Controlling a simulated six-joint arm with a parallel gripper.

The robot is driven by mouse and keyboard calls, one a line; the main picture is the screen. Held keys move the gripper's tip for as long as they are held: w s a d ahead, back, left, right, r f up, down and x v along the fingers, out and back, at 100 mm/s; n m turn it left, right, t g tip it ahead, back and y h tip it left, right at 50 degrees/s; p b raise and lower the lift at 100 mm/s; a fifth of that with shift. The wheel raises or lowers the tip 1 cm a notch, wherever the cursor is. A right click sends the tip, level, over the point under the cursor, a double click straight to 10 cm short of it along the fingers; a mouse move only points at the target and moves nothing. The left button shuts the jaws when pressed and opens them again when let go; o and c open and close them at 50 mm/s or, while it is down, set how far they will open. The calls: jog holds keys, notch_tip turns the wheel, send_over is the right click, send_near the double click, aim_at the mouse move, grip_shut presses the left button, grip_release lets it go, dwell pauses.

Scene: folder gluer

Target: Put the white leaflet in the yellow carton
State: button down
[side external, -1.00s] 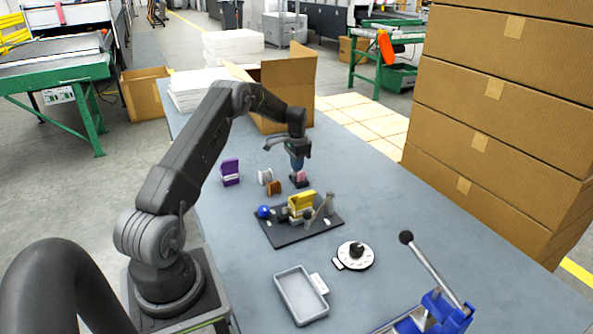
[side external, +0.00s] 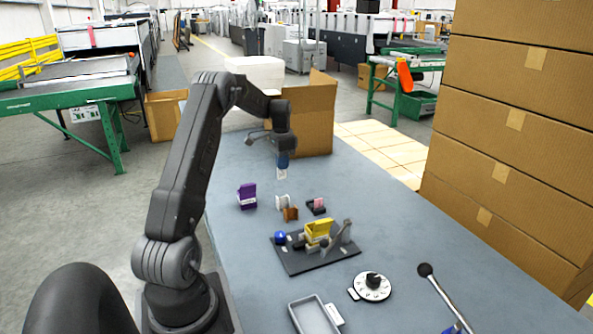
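My gripper (side external: 283,170) hangs fingers down above the far part of the table. It appears shut on a small white piece, seemingly the white leaflet (side external: 282,174), which shows below the fingertips, clear of the table. The fingers are small and partly hard to make out. The yellow carton (side external: 318,228) stands in a fixture on a black base plate (side external: 300,262), nearer the camera and to the right of my gripper. Its inside is too small to see clearly.
A purple carton (side external: 247,196), a white upright piece (side external: 282,202), a brown piece (side external: 291,214) and a black holder with a pink item (side external: 317,205) stand behind the plate. A blue ball (side external: 280,238), a lever (side external: 345,230), a dial (side external: 372,286) and a grey tray (side external: 312,316) are nearby.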

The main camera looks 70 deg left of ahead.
jog(key=w+d+f, duration=0.2)
jog(key=d, duration=2)
jog(key=shift+w+a+f, duration=0.1)
jog(key=shift+f, duration=1.2)
jog(key=shift+w+a+f, duration=0.1)
jog(key=shift+f, duration=1.2)
jog(key=c, duration=1.8)
grip_release()
jog(key=o, duration=0.5)
jog(key=shift+r, duration=0.1)
